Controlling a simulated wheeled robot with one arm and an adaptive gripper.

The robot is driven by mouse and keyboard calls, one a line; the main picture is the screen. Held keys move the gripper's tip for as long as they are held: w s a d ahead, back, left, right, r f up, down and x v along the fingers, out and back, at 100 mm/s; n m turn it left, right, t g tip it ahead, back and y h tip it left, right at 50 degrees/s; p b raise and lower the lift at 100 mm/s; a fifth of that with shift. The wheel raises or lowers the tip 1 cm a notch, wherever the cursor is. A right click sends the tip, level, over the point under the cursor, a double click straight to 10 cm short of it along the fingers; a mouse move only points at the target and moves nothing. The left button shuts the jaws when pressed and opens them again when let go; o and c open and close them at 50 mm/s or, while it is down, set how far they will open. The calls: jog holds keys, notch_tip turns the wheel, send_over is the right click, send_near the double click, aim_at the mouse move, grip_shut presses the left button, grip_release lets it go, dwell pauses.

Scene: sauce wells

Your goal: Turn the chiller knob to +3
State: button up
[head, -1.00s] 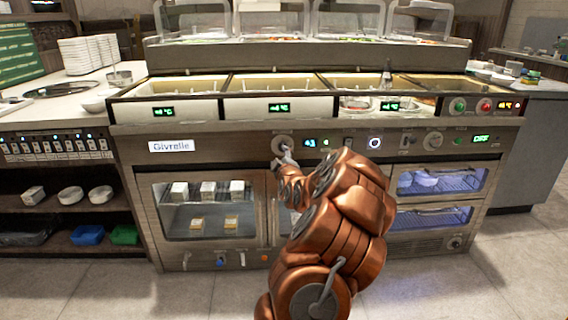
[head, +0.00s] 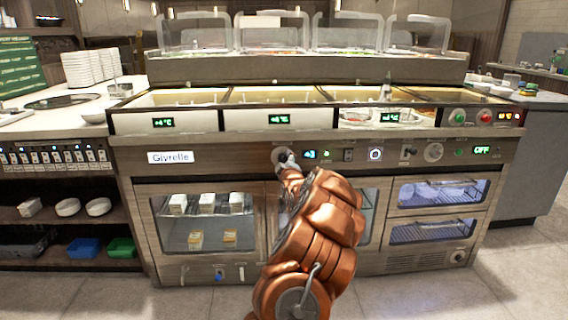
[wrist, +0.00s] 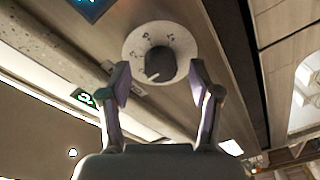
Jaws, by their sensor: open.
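The chiller knob (wrist: 158,61) is a dark round knob with a pale pointer line on a white dial disc (wrist: 183,45), seen in the wrist view. Marks on the disc are too blurred to read. In the head view the dial (head: 277,155) is partly hidden by my gripper (head: 287,158). My gripper also shows in the wrist view (wrist: 158,77), open and empty, one finger on each side of the knob's lower part. I cannot tell whether either finger touches it. A small blue-lit display (head: 310,155) sits right of the dial; its figures are unclear.
The dial is on the steel front panel of the counter, below open wells (head: 275,97). A switch (head: 348,155), a ringed button (head: 375,154) and another knob (head: 433,152) lie to the right. Glass doors (head: 205,222) are below. The floor in front is clear.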

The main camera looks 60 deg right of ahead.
jog(key=shift+w+d, duration=0.3)
jog(key=shift+w, duration=0.1)
jog(key=c, duration=1.1)
jog(key=shift+c, duration=0.2)
jog(key=m+p, duration=0.2)
jog(key=m, duration=0.2)
jog(key=shift+m+p, duration=0.35)
jog(key=shift+m, duration=0.05)
jog(key=shift+f+m+h+p, duration=0.1)
jog(key=shift+m+h+p, duration=0.2)
jog(key=shift+m, duration=1.05)
jog(key=shift+f+m+h+p, duration=0.1)
jog(key=shift+m+h+p, duration=0.15)
jog(key=shift+m, duration=1.1)
